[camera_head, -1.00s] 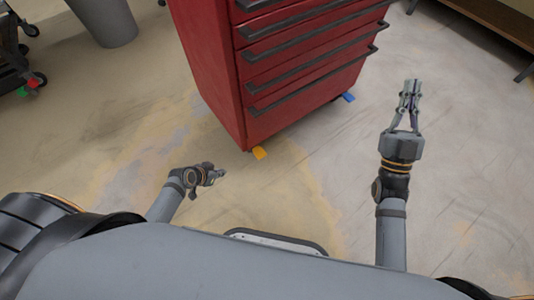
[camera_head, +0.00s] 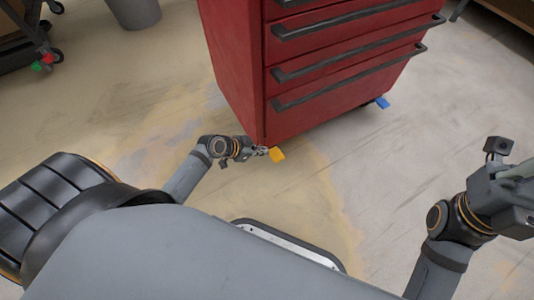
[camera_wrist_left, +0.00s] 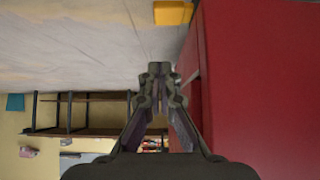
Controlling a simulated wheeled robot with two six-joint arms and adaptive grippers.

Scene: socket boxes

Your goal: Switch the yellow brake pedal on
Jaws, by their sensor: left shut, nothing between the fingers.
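The yellow brake pedal (camera_head: 277,155) sticks out at the bottom front corner of the red tool cabinet (camera_head: 236,85), close to the floor. My left gripper (camera_head: 262,151) is shut and empty, just left of the pedal in the head view. I cannot tell whether its tips touch the pedal there. In the left wrist view the pedal (camera_wrist_left: 173,13) is at the top, apart from the fingertips of the left gripper (camera_wrist_left: 160,70). My right gripper (camera_head: 520,180) is at the right edge of the head view, partly cut off, so its fingers do not show clearly.
A blue pedal (camera_head: 382,102) is at the cabinet's other front corner. A cart with green and red pedals (camera_head: 42,62) stands at the upper left, near a grey bin (camera_head: 134,12). The floor (camera_head: 340,170) in front of the cabinet is clear.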

